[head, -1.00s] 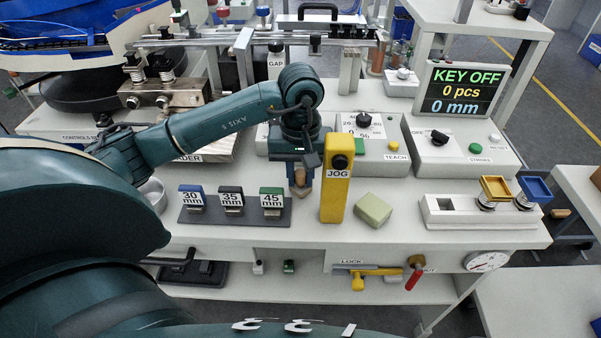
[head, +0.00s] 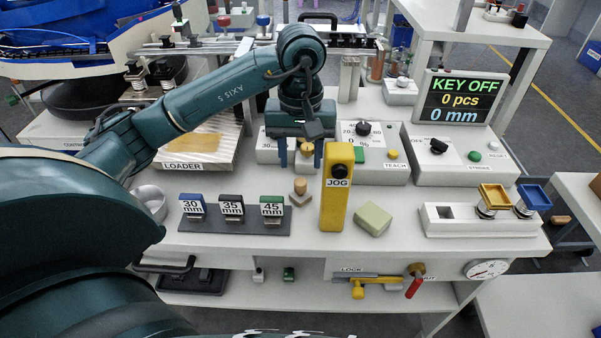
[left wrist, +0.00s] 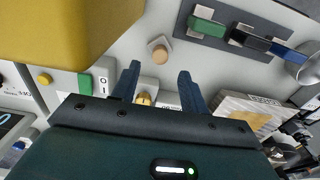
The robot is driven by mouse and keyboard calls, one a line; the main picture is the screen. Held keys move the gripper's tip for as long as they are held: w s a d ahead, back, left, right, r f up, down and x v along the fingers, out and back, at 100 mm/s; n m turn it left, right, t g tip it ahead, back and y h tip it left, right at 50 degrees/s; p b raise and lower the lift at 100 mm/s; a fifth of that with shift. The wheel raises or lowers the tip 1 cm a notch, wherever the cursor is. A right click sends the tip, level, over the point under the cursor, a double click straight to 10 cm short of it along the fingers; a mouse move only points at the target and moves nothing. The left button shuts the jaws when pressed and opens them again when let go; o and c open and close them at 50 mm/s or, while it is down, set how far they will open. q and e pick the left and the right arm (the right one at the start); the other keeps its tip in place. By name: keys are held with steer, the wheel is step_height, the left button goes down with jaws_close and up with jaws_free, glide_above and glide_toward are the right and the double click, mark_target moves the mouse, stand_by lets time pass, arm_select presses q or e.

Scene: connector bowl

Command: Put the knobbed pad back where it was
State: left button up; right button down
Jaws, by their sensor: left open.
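The knobbed pad (head: 300,193), a small grey pad with a round wooden knob on top, sits on the table between the 45 mm block and the yellow JOG post. It also shows in the left wrist view (left wrist: 159,49), just beyond my fingertips. My left gripper (head: 301,162) is open and empty, above and behind the pad, apart from it. In the left wrist view my two blue fingers (left wrist: 159,72) are spread wide with nothing held. A brass-coloured knob (left wrist: 144,98) shows between them, farther back. My right gripper is not in view.
The tall yellow JOG post (head: 336,210) stands close to the pad's right, with a pale green block (head: 373,219) beyond. A dark rack (head: 235,222) with 30, 35 and 45 mm blocks is on the left. Control boxes (head: 390,170) stand behind. The table front is clear.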

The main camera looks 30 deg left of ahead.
mark_target(300, 181)
arm_select(q)
steer(key=shift+r+p, duration=0.35)
steer(key=shift+r, duration=2.05)
